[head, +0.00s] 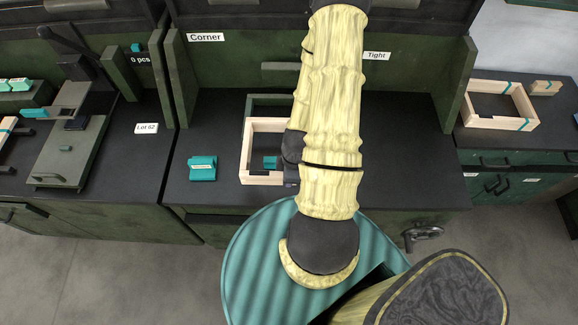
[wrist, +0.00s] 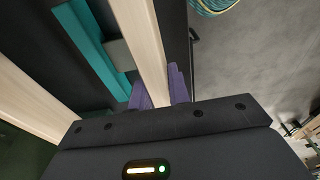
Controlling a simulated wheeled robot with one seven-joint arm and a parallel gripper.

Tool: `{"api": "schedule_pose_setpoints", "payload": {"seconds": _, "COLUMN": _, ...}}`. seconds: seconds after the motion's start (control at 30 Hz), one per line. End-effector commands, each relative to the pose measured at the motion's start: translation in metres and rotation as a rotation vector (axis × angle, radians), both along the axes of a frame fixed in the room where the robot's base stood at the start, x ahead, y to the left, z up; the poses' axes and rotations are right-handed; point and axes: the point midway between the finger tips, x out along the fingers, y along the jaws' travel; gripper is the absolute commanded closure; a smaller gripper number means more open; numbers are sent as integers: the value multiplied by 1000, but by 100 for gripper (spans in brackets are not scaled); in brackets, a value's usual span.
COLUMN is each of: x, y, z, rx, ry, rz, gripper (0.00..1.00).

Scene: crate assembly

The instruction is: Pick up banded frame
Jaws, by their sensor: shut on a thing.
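A pale wooden frame (head: 246,150) is at the middle station, its right part hidden behind my arm. No bands show on its visible sides. In the wrist view, a side bar of this frame (wrist: 143,40) passes between the purple fingers of my gripper (wrist: 160,93), which is shut on it. A teal strip (wrist: 92,45) and a grey block lie beside the bar. In the head view the fingers are hidden by my arm. Another wooden frame (head: 527,118), with teal bands around its sides, lies on the right bench, apart from my gripper.
A teal block (head: 203,168) lies left of the middle frame on the dark bench (head: 225,115). Raised green side walls (head: 183,80) bound this station. A small banded wooden piece (head: 546,87) lies at the far right. A fixture (head: 68,150) stands on the left bench.

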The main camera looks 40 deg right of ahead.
Motion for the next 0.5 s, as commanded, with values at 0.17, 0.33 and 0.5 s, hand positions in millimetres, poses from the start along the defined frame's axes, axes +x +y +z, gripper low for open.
{"api": "schedule_pose_setpoints", "payload": {"seconds": 0.17, "x": -7, "y": 6, "z": 7, "rx": 3, "ry": 4, "rz": 2, "gripper": 100}}
{"api": "schedule_pose_setpoints", "payload": {"seconds": 0.33, "x": -13, "y": 10, "z": 5, "rx": 2, "ry": 1, "rz": 0, "gripper": 100}}
{"api": "schedule_pose_setpoints", "payload": {"seconds": 0.5, "x": -15, "y": 12, "z": 2, "rx": 2, "ry": -1, "rz": 0, "gripper": 100}}
